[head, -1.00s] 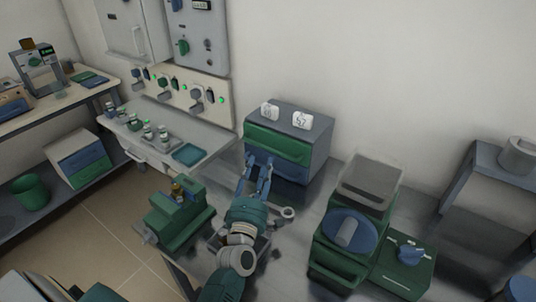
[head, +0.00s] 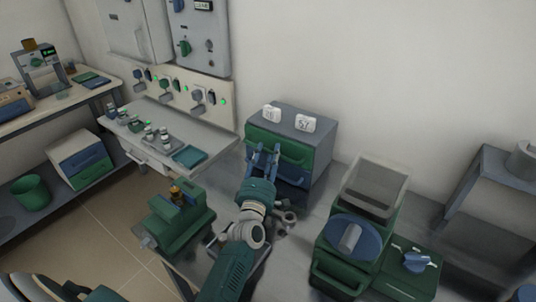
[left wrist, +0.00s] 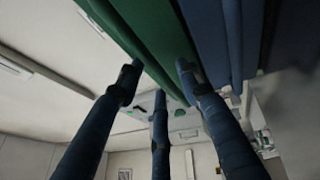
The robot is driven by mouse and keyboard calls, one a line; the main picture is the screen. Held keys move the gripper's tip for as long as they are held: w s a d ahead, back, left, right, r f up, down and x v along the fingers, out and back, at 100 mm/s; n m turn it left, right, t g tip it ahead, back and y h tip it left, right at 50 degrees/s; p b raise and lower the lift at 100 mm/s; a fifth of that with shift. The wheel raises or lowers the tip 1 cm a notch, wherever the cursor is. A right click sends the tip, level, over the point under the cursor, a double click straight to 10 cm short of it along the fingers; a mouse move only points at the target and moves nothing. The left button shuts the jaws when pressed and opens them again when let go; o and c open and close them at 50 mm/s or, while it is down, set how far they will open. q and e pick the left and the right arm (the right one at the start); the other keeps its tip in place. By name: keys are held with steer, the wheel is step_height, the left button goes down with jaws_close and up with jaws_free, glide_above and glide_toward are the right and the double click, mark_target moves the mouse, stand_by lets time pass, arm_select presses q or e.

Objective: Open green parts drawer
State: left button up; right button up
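The parts cabinet (head: 318,140) is a grey box with a green drawer (head: 284,147) above a blue drawer (head: 290,174). The green drawer looks closed. My left gripper (head: 264,148) is in front of it, with its blue fingers spread and pointing at the green front. In the left wrist view, the green front (left wrist: 150,35) crosses the top, and the fingertips of my left gripper (left wrist: 157,73) lie close to its edge, apart from each other. I cannot tell whether they touch it. Nothing shows between them. My right gripper is not in view.
Two white numbered blocks (head: 305,124) stand on the cabinet. A green vise-like device (head: 178,222) is left of my arm. A green machine with a clear bin (head: 374,187) stands to the right. A small grey ring part (head: 289,217) lies beside my wrist.

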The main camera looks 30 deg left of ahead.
arm_select(q)
jaws_close()
steer(key=shift+s, duration=0.3)
steer(key=s+a+p, duration=0.1)
steer(key=s+p, duration=0.1)
steer(key=s, duration=0.5)
steer(key=shift+f, duration=0.1)
